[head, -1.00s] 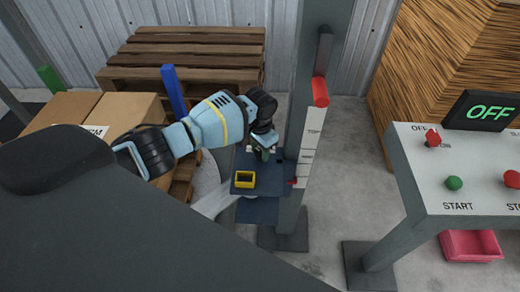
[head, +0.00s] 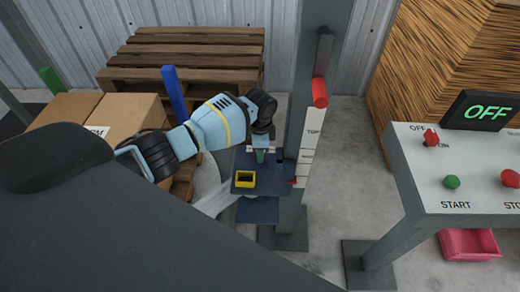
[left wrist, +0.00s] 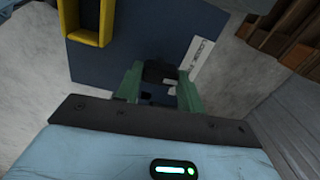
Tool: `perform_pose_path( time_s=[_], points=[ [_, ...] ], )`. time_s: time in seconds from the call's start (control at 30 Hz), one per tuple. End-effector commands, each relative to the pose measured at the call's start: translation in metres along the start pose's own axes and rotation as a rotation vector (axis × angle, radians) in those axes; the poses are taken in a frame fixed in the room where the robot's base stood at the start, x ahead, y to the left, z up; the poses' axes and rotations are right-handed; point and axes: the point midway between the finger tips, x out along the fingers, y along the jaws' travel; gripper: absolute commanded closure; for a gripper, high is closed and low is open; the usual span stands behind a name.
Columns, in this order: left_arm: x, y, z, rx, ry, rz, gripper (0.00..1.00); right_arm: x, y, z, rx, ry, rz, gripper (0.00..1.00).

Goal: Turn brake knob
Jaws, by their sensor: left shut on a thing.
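My left gripper (head: 260,157) points down over the dark blue plate (head: 270,186) on the grey post. In the left wrist view, its two green fingers (left wrist: 160,88) stand on either side of a small black knob (left wrist: 160,71) and are shut on it. The fingers hide part of the knob, and its turn angle cannot be told. A yellow square frame (head: 245,179) with a dark opening sits on the plate, left of the fingers; it also shows in the left wrist view (left wrist: 104,22). My right gripper is not in view.
The grey post (head: 303,110) with a red handle (head: 320,92) and white label strip stands just right of the gripper. A control table (head: 480,190) with an OFF display (head: 486,110) is further right. Pallets (head: 190,50) and cardboard boxes (head: 130,118) are behind and left.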

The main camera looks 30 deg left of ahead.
Motion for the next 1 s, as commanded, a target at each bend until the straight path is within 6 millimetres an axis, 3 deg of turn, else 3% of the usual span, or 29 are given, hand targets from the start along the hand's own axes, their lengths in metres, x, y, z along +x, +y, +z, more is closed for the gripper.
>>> perform_pose_path(
  time_s=[0.7,0.73,0.9,1.0],
  points=[
    [0.0005,0.0005,-0.0001,0.088,0.000,0.001,0.85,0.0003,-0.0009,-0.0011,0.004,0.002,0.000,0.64],
    [0.0005,0.0005,-0.0001,0.088,0.000,0.001,0.61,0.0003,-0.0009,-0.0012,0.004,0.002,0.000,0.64],
    [0.0004,0.0004,-0.0001,0.087,0.000,0.001,0.40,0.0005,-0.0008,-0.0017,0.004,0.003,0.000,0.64],
    [0.0004,0.0003,-0.0001,0.087,0.000,0.001,0.40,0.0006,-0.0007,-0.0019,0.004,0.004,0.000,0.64]
  ],
)
